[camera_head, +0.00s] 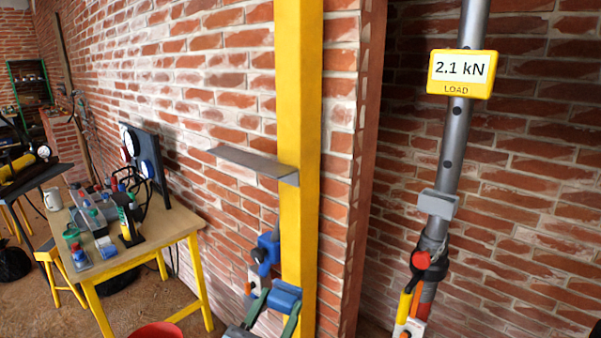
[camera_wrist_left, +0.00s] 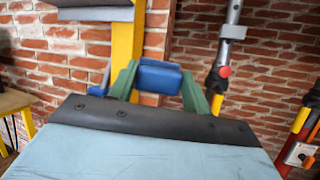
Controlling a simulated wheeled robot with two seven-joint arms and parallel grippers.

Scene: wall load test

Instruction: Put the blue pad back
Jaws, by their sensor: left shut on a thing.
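The blue pad (camera_head: 286,296) is a small blue block at the bottom middle of the head view, in front of the yellow post (camera_head: 298,120). My left gripper (camera_head: 278,302) has green fingers and is shut on the pad, one finger at each side. In the left wrist view the pad (camera_wrist_left: 160,77) sits between the green fingertips (camera_wrist_left: 160,84), with the yellow post behind it. I cannot tell whether the pad touches the post. A flat grey plate (camera_head: 255,163) sticks out from the post, above the pad. My right gripper is not in view.
A blue clamp-like part (camera_head: 267,250) is at the post's left side. A grey prop (camera_head: 452,160) with a yellow load display reading 2.1 kN (camera_head: 461,73) stands at right. A cluttered wooden table (camera_head: 150,250) is at left. A red bucket rim (camera_head: 157,331) shows below.

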